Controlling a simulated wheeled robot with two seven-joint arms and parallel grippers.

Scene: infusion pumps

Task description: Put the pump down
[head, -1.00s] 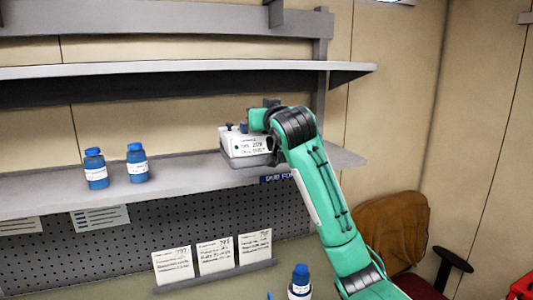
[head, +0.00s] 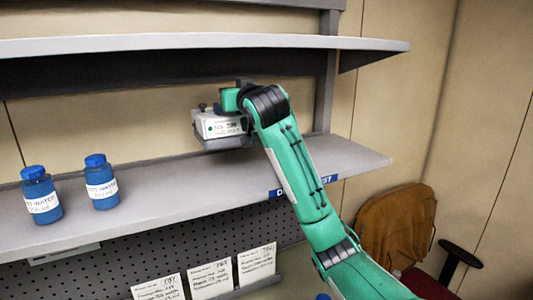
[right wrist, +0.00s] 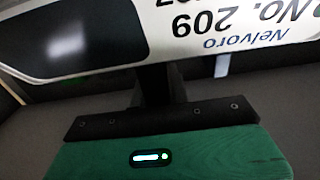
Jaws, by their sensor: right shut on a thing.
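The pump (head: 216,126) is a white and grey box with a printed label, over the middle shelf (head: 330,160) near its right part. My right gripper (head: 232,104) is shut on it from behind and above; its fingertips are mostly hidden. The pump looks roughly level. I cannot tell whether its underside touches the shelf. In the right wrist view the pump (right wrist: 240,22) fills the top, its label upside down with "Nelvoro" and "No. 209", close against the dark gripper finger (right wrist: 158,85). My left gripper is not in view.
Two blue bottles (head: 102,182) stand on the shelf at the left. The shelf is bare around the pump and to its right. An upper shelf (head: 200,43) runs above. Cards (head: 210,278) stand below, and a chair (head: 397,225) is at the right.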

